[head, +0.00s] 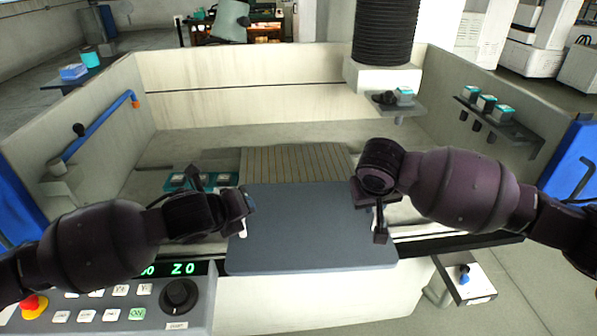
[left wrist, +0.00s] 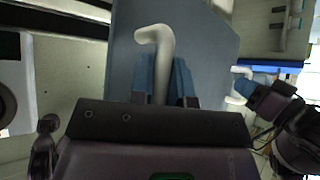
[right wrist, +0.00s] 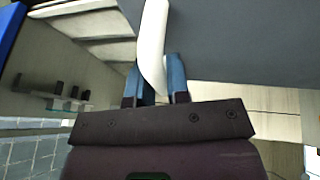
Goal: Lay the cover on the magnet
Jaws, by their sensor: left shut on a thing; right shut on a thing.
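The cover is a flat blue-grey panel (head: 310,235) with a white handle on each side. My left gripper (head: 245,210) is shut on its left handle, which shows clearly in the left wrist view (left wrist: 158,60). My right gripper (head: 379,212) is shut on its right handle, seen in the right wrist view (right wrist: 152,45). The magnet appears to be the ribbed beige-grey plate (head: 297,162) inside the tank, beyond the cover. The cover lies across the view of the tank's front edge and hides the magnet's near part. I cannot tell whether they touch.
The tank's pale walls (head: 240,75) surround the magnet. A black bellows column (head: 385,30) hangs at the back right above a small shelf (head: 400,103). Teal-topped boxes (head: 200,181) sit left of the magnet. A control panel (head: 100,306) stands at front left.

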